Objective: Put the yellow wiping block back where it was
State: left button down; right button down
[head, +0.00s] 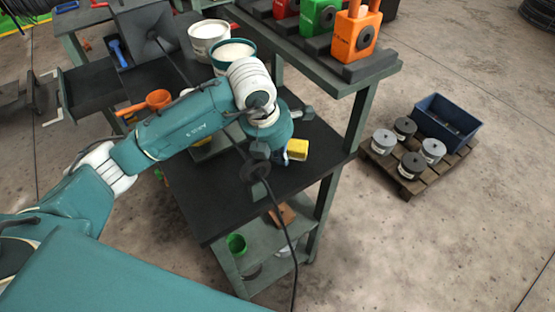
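The yellow wiping block (298,149) shows in the head view close to the right edge of the dark bench top (228,199), just right of and below my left gripper. My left gripper (281,138) points down over the bench, with its dark finger parts on either side of the teal wrist. The wrist hides most of the fingers, so I cannot tell whether they are open or shut, or whether they touch the block. My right gripper is not in view.
A black cable (281,210) runs over the bench and hangs off its front. A raised shelf with red, green and orange (355,38) units is at upper right. A pallet (407,184) with cans is on the floor.

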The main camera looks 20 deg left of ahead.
pick_arm(q)
jog(key=shift+w+d+f, duration=0.15)
jog(key=shift+w+d, duration=0.2)
jog(key=shift+w, duration=0.35)
jog(key=shift+w+d+b, duration=0.25)
jog(key=shift+w+b, duration=0.05)
jog(key=shift+w, duration=0.1)
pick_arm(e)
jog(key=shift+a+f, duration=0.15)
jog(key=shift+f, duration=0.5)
pick_arm(q)
jog(key=shift+s+a, duration=0.1)
jog(key=shift+s, duration=0.05)
jog(key=shift+s+r, duration=0.1)
jog(key=shift+r, duration=0.1)
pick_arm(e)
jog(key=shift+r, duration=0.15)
